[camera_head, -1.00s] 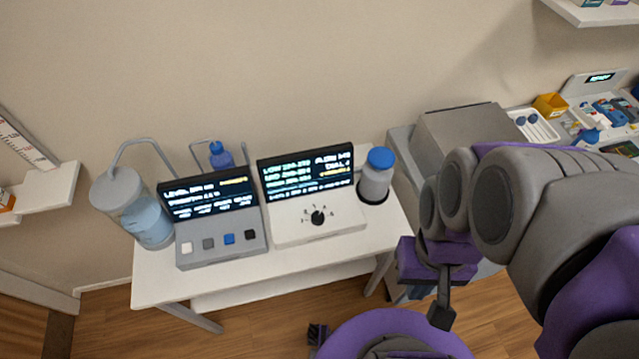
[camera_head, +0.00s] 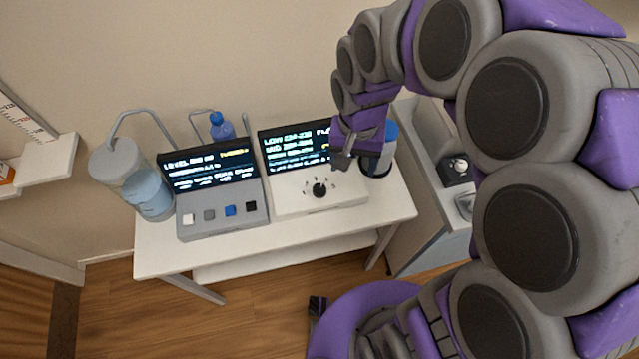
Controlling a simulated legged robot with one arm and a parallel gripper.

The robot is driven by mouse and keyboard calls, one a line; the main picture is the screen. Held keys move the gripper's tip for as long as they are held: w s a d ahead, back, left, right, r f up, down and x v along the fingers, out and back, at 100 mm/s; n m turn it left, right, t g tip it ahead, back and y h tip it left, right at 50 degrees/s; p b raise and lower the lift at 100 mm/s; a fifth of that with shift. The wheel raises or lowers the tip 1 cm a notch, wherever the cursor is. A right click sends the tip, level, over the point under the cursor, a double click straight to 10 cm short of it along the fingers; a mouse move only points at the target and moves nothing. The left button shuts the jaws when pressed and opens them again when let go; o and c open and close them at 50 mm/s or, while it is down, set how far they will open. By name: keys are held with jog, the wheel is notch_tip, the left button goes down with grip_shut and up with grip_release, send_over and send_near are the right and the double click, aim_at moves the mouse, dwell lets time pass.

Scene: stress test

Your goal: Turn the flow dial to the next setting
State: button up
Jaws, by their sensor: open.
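The flow dial (camera_head: 319,190) is a small black knob with a ring of marks, on the white sloped face of a console (camera_head: 290,202). The console's dark screen (camera_head: 285,145) stands behind the dial and shows lit text, its right part hidden by my arm. My gripper (camera_head: 342,160) hangs above and to the right of the dial, in front of the screen's right side. It is open and appears empty and apart from the dial. The dial's exact pointer setting is too small to read.
A grey console (camera_head: 222,222) with several coloured buttons stands left of the white one. A clear tank (camera_head: 150,195) and a blue bottle (camera_head: 220,127) stand near it. A blue-capped bottle (camera_head: 388,135) is partly hidden behind my gripper. The white table's (camera_head: 170,262) front edge is clear.

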jog(key=m, duration=0.1)
send_over(319, 188)
notch_tip(319, 188, down, 6)
jog(key=f, duration=0.1)
jog(key=shift+t, duration=0.3)
notch_tip(319, 188, down, 17)
jog(key=b, duration=0.3)
jog(key=c, duration=1)
